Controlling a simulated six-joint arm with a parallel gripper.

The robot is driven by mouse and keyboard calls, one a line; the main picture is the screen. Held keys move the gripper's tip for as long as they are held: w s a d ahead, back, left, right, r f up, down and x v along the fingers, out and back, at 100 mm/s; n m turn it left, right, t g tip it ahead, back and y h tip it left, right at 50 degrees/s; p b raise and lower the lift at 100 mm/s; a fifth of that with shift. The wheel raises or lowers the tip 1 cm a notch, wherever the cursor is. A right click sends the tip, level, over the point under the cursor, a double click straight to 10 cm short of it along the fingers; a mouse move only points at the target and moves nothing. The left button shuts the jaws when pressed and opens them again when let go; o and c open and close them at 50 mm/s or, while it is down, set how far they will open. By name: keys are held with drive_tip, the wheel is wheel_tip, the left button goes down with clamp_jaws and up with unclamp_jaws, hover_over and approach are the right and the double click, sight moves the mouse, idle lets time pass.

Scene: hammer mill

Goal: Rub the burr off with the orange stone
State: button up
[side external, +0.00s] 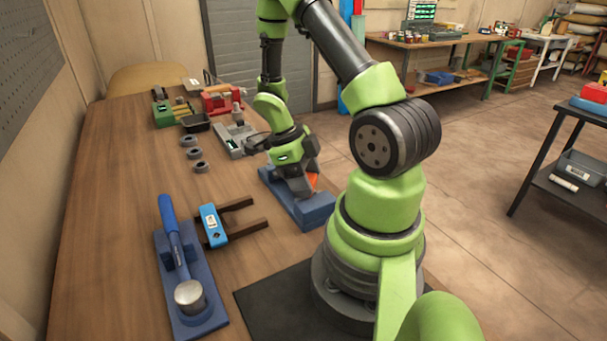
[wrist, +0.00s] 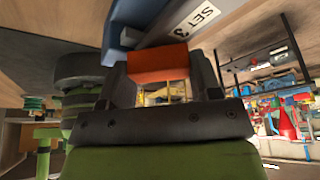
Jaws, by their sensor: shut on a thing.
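The orange stone (wrist: 157,64) sits between the two dark fingers of my gripper (wrist: 160,80) in the wrist view, and the gripper is shut on it. In the side view a small orange patch of the stone (side external: 313,180) shows at the tip of my gripper (side external: 303,186). The gripper is low over a blue block (side external: 312,212) on the wooden table. Whether the stone touches the block cannot be told. I cannot make out the burr.
A blue-handled hammer (side external: 173,235) rests on a blue stand at the front left. Beside it is a blue and dark fork-shaped part (side external: 214,226). Several grey rings (side external: 195,154), a grey fixture (side external: 235,139) and a red vise-like tool (side external: 222,99) stand farther back. The left side of the table is clear.

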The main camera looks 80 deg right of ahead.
drive_tip(key=shift+s+a, duration=0.6)
drive_tip(key=shift+w+d, duration=1.4)
drive_tip(key=s+a, duration=0.3)
drive_tip(key=shift+w+d, duration=1.35)
drive_tip(key=shift+w+d+r, duration=0.1)
drive_tip(key=shift+d, duration=0.05)
wheel_tip(320, 180, up, 8)
